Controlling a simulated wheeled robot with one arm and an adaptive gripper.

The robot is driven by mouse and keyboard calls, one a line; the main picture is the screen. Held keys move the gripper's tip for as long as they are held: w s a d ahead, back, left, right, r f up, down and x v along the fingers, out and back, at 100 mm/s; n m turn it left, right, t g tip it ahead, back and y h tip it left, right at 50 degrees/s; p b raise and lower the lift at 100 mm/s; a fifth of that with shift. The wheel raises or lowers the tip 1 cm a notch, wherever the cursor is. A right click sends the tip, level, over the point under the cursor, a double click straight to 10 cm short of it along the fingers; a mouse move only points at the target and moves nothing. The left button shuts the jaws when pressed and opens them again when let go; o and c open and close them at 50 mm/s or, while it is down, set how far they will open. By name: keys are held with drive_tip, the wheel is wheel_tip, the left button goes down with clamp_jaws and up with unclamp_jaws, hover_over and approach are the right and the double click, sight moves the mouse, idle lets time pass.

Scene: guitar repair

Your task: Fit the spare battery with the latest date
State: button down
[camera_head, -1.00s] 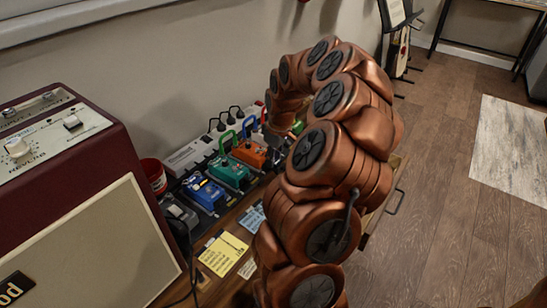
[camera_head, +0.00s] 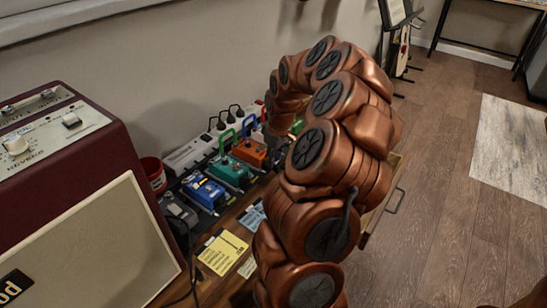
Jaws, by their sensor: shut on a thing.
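My copper-coloured arm curves over the right end of the pedal row. Only a dark sliver of my gripper (camera_head: 274,139) shows behind the arm, beside the orange pedal. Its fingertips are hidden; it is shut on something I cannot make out. A blue pedal (camera_head: 204,192), a green pedal (camera_head: 228,171) and an orange pedal (camera_head: 249,152) stand in a row on a dark board. A yellow note (camera_head: 222,252) with small writing lies in front of them; I cannot read it. No battery or date can be made out.
A dark red amplifier (camera_head: 95,150) fills the left side. A light blue card (camera_head: 253,216) lies beside the note. A drawer handle (camera_head: 397,201) sticks out at right. The floor (camera_head: 440,220) there is clear.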

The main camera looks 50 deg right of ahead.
drive_tip(key=c, duration=0.8)
unclamp_jaws()
drive_tip(key=shift+c, duration=0.2)
drive_tip(key=shift+o, duration=0.3)
drive_tip(key=o, duration=0.3)
drive_tip(key=shift+o, duration=0.2)
drive_tip(key=shift+r, duration=0.1)
drive_tip(key=shift+r+p, duration=1.65)
drive_tip(key=shift+r, duration=2.25)
